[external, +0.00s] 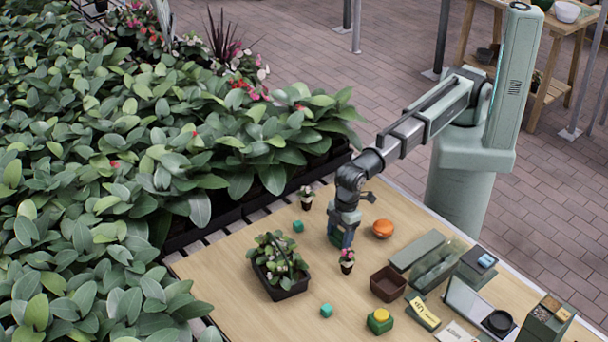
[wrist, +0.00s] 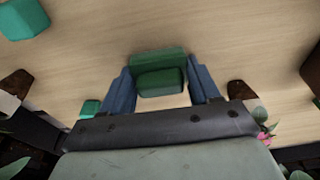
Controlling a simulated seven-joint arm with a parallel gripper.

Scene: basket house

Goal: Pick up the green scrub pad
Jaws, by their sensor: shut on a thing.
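My gripper (external: 341,238) points down over the wooden table, with blue fingers. In the wrist view, the gripper (wrist: 160,88) has a finger on each side of the green scrub pad (wrist: 160,82) and is shut on it. The pad looks like a dark green block with a second green part in front. In the external view only a little of the pad (external: 335,241) shows, low between the fingers and close to the tabletop. I cannot tell whether it touches the table.
A small flower pot (external: 347,262) stands close in front of my gripper, and an orange round object (external: 382,228) to its right. A black plant basket (external: 284,290) is at left.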

